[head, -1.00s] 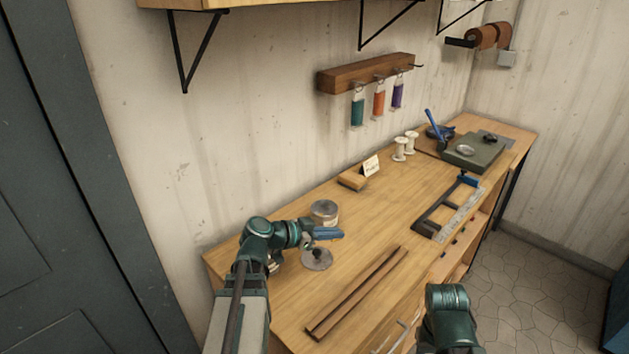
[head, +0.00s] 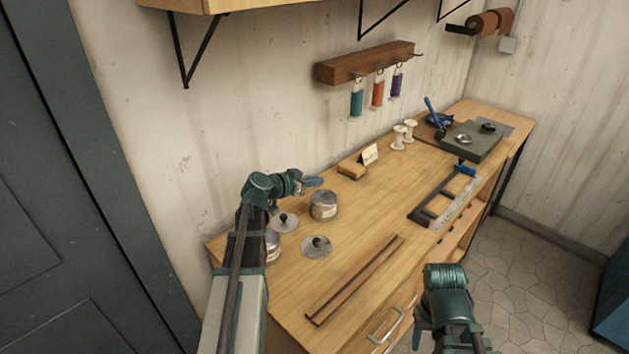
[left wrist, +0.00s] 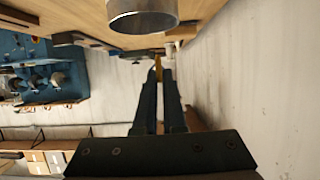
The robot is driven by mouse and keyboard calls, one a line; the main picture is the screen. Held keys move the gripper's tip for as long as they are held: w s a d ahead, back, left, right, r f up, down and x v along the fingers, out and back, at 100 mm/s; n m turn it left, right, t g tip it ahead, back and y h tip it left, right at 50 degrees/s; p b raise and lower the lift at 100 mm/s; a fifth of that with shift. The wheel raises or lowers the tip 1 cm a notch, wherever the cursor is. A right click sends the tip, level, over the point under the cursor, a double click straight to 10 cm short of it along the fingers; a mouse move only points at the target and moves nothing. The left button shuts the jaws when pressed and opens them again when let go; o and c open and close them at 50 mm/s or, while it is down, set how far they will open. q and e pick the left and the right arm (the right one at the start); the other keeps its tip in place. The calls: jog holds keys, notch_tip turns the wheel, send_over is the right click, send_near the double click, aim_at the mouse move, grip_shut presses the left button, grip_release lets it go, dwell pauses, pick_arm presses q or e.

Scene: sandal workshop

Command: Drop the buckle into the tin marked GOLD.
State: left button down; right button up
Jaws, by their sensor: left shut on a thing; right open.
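My left gripper (head: 314,182) is shut, above and just behind an open tin (head: 323,206) with a pale label too small to read. In the left wrist view a small golden piece, seemingly the buckle (left wrist: 158,62), sits between the fingertips (left wrist: 158,72); most of it is hidden. The tin's round end (left wrist: 142,12) shows at the top of that view. A second tin (head: 274,246) stands at the left, partly hidden by my left arm; its marking cannot be read. My right gripper (head: 419,338) is low by the bench front, open, mostly hidden by its arm.
Two knobbed lids (head: 284,222) (head: 316,247) lie near the tins on the bench. Brown strips (head: 356,280) lie in front. A card on a wooden block (head: 368,155), spools (head: 404,134), and a clamp frame (head: 440,200) are further right. The wall is close behind the tins.

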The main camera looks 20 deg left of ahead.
aim_at(315, 192)
pick_arm(q)
jog(key=shift+f+b, duration=1.9)
jog(key=shift+f, duration=0.35)
pick_arm(e)
notch_tip(315, 192, down, 4)
jog(key=shift+f, duration=0.25)
pick_arm(q)
jog(key=c, duration=0.9)
grip_release()
jog(key=p+v, duration=0.3)
jog(key=v, duration=0.4)
jog(key=shift+s+a+r, duration=0.1)
jog(key=shift+s, duration=0.15)
pick_arm(e)
notch_tip(315, 192, up, 3)
jog(key=shift+f, duration=0.1)
